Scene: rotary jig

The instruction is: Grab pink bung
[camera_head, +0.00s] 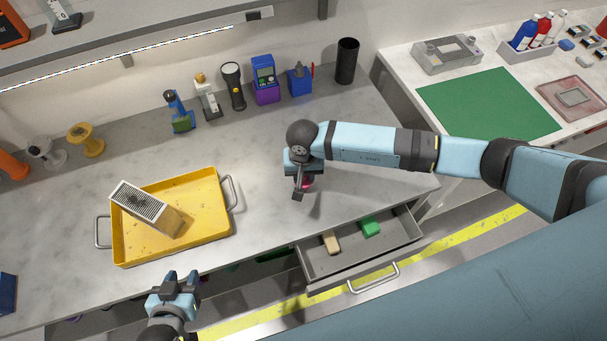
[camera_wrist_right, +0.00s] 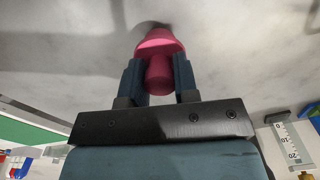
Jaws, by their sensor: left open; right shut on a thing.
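The pink bung (camera_wrist_right: 160,45) is between the two fingers of my right gripper (camera_wrist_right: 159,77) in the right wrist view, with its wider end beyond the fingertips. My right gripper is shut on it. In the head view the bung (camera_head: 308,182) shows only as a small pink patch beside my right gripper (camera_head: 299,190), over the grey worktop, mostly hidden by the gripper. I cannot tell whether it touches the worktop. My left gripper (camera_head: 176,282) is open and empty at the worktop's front edge, below the yellow tray.
A yellow tray (camera_head: 220,225) holding a box-shaped grater-like tool (camera_head: 145,206) lies at left. An open drawer (camera_head: 330,272) with a green block (camera_head: 370,227) and a tan block (camera_head: 331,241) juts out below my right gripper. Several tools and a black cup (camera_head: 347,62) line the back.

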